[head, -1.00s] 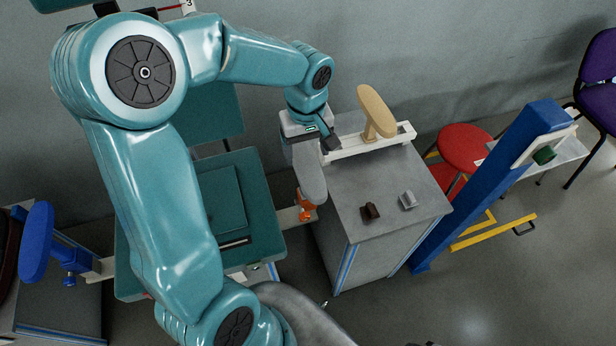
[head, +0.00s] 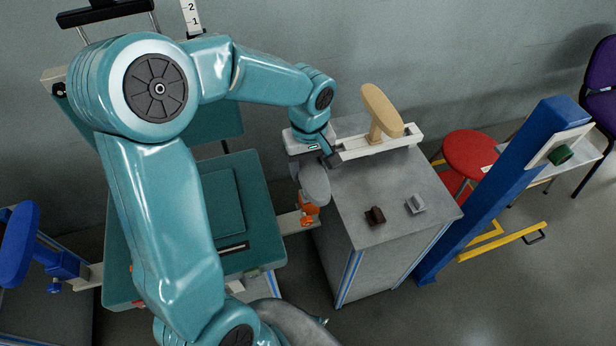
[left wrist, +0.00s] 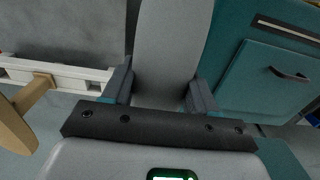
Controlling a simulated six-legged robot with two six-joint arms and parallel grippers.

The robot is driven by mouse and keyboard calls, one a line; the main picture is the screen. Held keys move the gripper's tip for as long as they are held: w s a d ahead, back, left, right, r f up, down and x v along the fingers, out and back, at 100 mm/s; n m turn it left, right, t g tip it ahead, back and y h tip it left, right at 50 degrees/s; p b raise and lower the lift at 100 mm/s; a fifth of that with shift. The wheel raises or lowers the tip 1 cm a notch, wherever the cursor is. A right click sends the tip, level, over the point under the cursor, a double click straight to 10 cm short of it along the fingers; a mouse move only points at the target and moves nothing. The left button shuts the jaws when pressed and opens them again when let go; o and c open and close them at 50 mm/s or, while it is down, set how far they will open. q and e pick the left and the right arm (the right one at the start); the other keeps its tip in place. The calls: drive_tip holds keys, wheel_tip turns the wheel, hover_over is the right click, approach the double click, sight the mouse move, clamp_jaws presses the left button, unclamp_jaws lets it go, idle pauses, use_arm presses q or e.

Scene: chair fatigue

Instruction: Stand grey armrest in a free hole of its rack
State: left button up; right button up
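The grey armrest (head: 315,184) is at my left gripper (head: 318,158), beside the left edge of the grey cabinet. In the left wrist view the armrest (left wrist: 170,45) lies between the two fingers of the gripper (left wrist: 160,92), which appear to press on its sides. Its lower end is close to an orange knob (head: 309,214) on the chair's side bracket; I cannot tell whether they are joined. The rack, a cream bar with holes (head: 352,152), lies along the back of the cabinet top. A tan armrest (head: 381,108) stands in it. Holes also show in the rack (left wrist: 65,76) in the left wrist view.
A blue post (head: 500,190) and red stool (head: 469,154) stand right. A blue armrest (head: 20,245) is far left.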

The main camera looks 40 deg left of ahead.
use_arm(q)
drive_tip(key=shift+w+r, duration=0.1)
drive_tip(key=shift+r, duration=0.1)
drive_tip(key=shift+r+p, duration=2.6)
drive_tip(key=shift+r, duration=0.75)
wheel_tip(320, 180, up, 4)
drive_tip(key=p, duration=0.3)
